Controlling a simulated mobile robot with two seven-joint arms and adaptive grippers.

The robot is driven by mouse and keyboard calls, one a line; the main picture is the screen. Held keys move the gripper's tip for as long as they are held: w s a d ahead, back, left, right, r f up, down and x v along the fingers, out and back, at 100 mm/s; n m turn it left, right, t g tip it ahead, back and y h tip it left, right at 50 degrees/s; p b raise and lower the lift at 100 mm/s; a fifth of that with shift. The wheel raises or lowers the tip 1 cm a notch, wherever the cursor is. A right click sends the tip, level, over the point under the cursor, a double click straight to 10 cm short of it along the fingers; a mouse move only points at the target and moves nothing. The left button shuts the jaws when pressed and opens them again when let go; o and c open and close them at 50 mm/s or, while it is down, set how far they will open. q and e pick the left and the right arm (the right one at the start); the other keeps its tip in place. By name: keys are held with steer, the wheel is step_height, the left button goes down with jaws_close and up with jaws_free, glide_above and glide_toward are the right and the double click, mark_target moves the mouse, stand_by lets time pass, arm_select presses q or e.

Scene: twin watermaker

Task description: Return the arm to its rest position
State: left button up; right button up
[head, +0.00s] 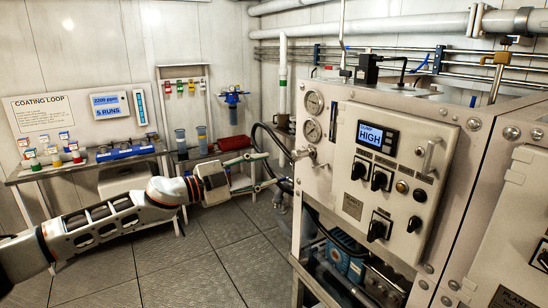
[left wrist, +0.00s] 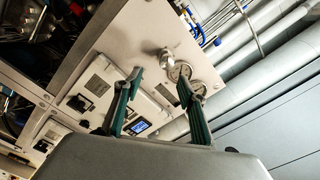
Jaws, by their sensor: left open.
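My left arm reaches in from the left across the head view, stretched out over the floor. My left gripper (head: 268,170) is open and empty, with its two green fingers spread and pointing right, toward the watermaker cabinet (head: 314,190). In the head view the fingertips appear just left of the cabinet's edge; the exact gap cannot be told. In the left wrist view the open gripper (left wrist: 156,72) shows nothing between its fingers, with the cabinet panel and gauges behind them. My right gripper is not in view.
A black hose (head: 268,135) hangs behind the gripper. A bench (head: 95,163) with bottles and cups stands along the back wall. The tiled floor (head: 190,265) in front is clear.

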arm_select(q)
steer(key=s+d+f+n+t+y, duration=0.2)
steer(key=s+f+n, duration=0.35)
steer(key=f, duration=0.65)
steer(key=s+d+f+n+t+y, duration=0.2)
steer(key=s+f+n, duration=0.4)
steer(key=f, duration=0.7)
steer(key=s+a+f+n+g+y, duration=0.1)
steer(key=s+a+f+n+y, duration=0.1)
steer(key=s+a+f, duration=0.4)
steer(key=s+a+f+n+g+y, duration=0.1)
steer(key=s+a+f+y, duration=0.3)
steer(key=s+f, duration=0.7)
steer(key=s+a+f+n+g+y, duration=0.2)
steer(key=s+a+f, duration=0.5)
steer(key=s, duration=0.4)
steer(key=shift+a+f+n+y, duration=0.4)
steer(key=shift+f+n, duration=0.15)
steer(key=shift+f, duration=0.15)
steer(key=shift+d, duration=0.1)
